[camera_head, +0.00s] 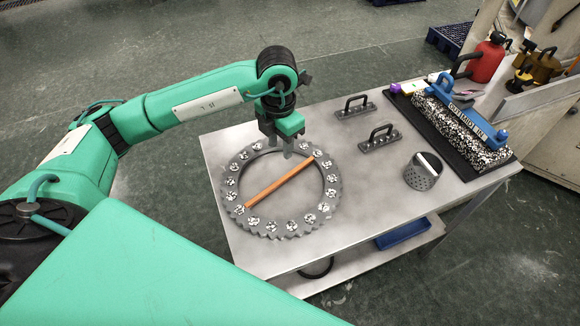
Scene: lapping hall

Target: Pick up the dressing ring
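The dressing ring (233,181) is a grey toothed ring with several speckled pads around its face. It lies flat on the left part of the metal table, and an orange bar (280,184) spans it diagonally. My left gripper (280,148) points down at the ring's far rim, with its two fingers apart. The fingers hide a bit of that rim; I cannot tell whether they touch it. My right gripper is not in view.
The metal table (370,215) also carries two black-handled plates (380,138), a perforated grey cup (422,172) and, at the right, a speckled block (455,130) on a black mat. A blue tray (402,234) lies on the lower shelf. The table's front middle is clear.

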